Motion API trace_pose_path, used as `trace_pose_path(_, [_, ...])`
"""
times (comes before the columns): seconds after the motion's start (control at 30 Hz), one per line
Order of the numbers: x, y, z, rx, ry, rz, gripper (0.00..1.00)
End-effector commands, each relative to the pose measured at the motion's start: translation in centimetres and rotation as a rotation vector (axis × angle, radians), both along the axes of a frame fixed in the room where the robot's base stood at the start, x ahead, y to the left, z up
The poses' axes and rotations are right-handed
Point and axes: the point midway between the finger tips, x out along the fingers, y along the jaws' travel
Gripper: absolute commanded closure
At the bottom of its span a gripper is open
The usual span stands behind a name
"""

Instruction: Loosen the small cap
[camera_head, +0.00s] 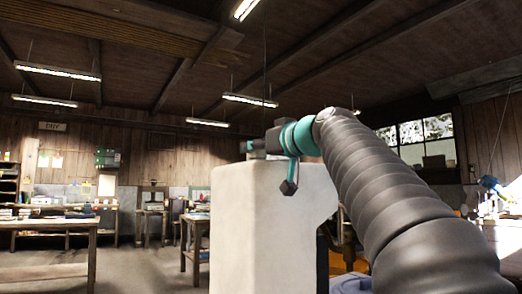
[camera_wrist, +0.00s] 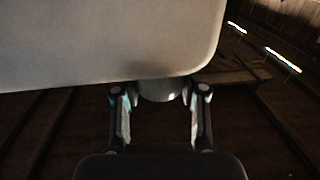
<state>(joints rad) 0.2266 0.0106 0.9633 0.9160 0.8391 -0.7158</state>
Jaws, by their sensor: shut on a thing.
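The pale mould (camera_head: 268,225) stands as a large, rounded-edged block in the middle of the head view. Its pale wall (camera_wrist: 100,40) fills the upper left of the wrist view. The small cap (camera_wrist: 162,96) is a short, rounded grey piece at the mould's edge in the wrist view. My gripper (camera_wrist: 158,88) has one finger on each side of it and is shut on it. In the head view my gripper (camera_head: 256,147) is at the mould's top edge, and the cap cannot be made out there.
A wooden table (camera_head: 60,226) stands at the left, with another table (camera_head: 195,238) nearer the mould. A cluttered bench (camera_head: 500,215) is at the right edge. The floor between the left tables is clear. Lamps hang from the ceiling.

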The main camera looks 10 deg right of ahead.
Motion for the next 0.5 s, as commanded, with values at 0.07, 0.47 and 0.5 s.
trace_pose_path(0.07, [0.04,-0.14,-0.09,-0.002,0.001,-0.003,0.93])
trace_pose_path(0.47, [0.01,0.08,-0.04,0.0,0.001,0.001,0.32])
trace_pose_path(0.5, [-0.06,0.05,-0.03,0.0,0.001,0.001,0.32])
